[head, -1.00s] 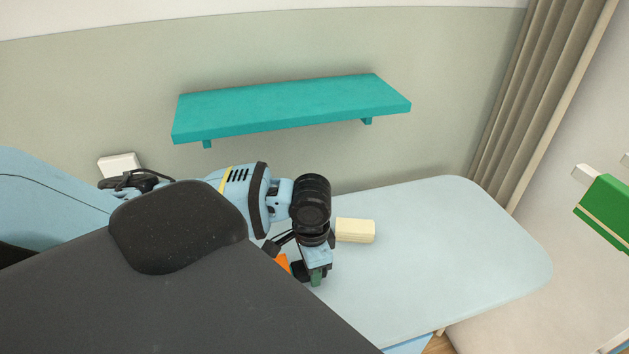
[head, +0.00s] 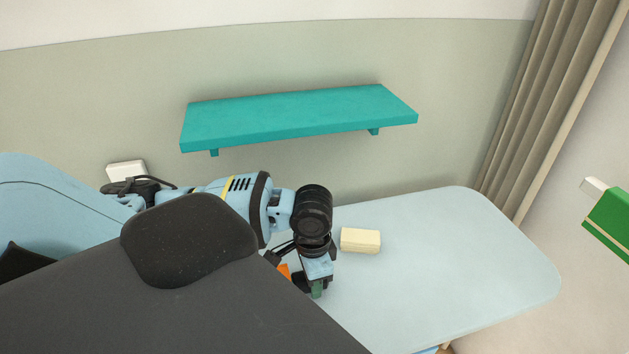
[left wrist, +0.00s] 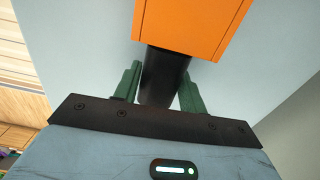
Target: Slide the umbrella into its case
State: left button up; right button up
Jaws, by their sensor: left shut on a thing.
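My left gripper (head: 316,290) is low over the pale blue table in the head view. In the left wrist view its green fingers (left wrist: 160,88) are closed around a dark rod-like piece, which I take to be the umbrella's handle (left wrist: 163,72). This piece meets an orange box-shaped body (left wrist: 190,22) just beyond the fingertips. Only a small orange bit (head: 284,270) shows in the head view, mostly hidden by my arm. I cannot tell whether the orange body is the umbrella or its case. No separate case is clearly seen. My right gripper is not in view.
A cream block (head: 360,241) lies on the pale blue table (head: 450,260), right of my left wrist. A teal shelf (head: 300,117) is on the wall above. A green object (head: 608,224) stands at the right edge, near a curtain (head: 525,100). The table's right part is clear.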

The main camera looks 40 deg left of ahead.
pick_arm(q)
jog(key=o, duration=1.9)
jog(key=shift+r, duration=0.1)
